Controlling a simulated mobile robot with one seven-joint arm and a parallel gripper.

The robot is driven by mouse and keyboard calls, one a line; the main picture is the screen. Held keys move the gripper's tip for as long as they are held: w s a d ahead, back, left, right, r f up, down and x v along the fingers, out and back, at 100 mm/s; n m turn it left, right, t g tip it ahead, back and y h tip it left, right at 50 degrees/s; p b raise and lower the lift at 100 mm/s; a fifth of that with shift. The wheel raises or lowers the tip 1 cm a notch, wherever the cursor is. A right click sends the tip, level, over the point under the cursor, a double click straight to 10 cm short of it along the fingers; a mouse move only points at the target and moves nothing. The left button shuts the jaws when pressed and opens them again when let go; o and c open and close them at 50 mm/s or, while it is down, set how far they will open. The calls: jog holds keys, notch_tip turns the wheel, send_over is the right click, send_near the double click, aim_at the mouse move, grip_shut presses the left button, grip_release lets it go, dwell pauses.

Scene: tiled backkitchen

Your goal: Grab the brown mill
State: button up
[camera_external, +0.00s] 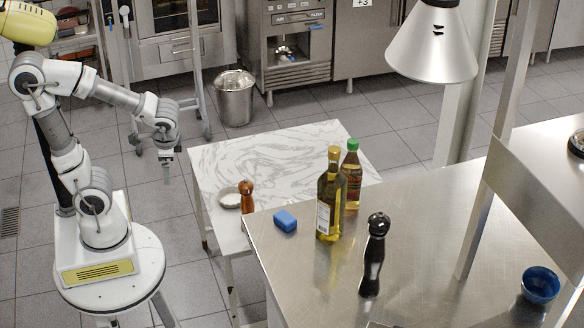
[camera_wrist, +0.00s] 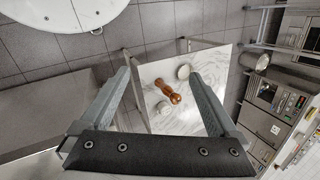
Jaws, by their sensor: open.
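The brown mill (camera_external: 247,197) stands upright on the white marbled table, near its front-left corner. In the wrist view it shows as an orange-brown turned shape with a round knob (camera_wrist: 168,91), seen from above between my two fingers and well beyond them. My gripper (camera_external: 168,173) hangs in the air to the left of the table, apart from the mill, pointing down. Its fingers (camera_wrist: 160,74) are spread wide with nothing between them.
The steel counter (camera_external: 430,250) at right holds a blue block (camera_external: 285,221), an oil bottle (camera_external: 328,205), a second bottle (camera_external: 352,180) and a black mill (camera_external: 373,260).

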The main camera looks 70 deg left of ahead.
jog(key=a+f+m+g+y+b, duration=0.3)
jog(key=a+f+m+y+b, duration=0.15)
jog(key=a+f, duration=0.25)
jog(key=m+t+y+b, duration=0.4)
jog(key=m+t+b, duration=0.6)
jog(key=m+t, duration=0.75)
send_near(242, 194)
jog(key=w+a, duration=0.2)
jog(key=w+a+r+m+g+b, duration=0.1)
jog(key=w+a, duration=0.1)
jog(key=w, duration=0.1)
jog(key=w+a+m+g, duration=0.1)
jog(key=w+a, duration=0.1)
jog(key=shift+w+a+r+b, duration=0.15)
jog(key=shift+a+r+b, duration=0.05)
jog(key=shift+a+b, duration=0.15)
jog(key=shift+b+x, duration=0.8)
jog(key=shift+x, duration=1.95)
jog(key=shift+c, duration=0.2)
grip_shut()
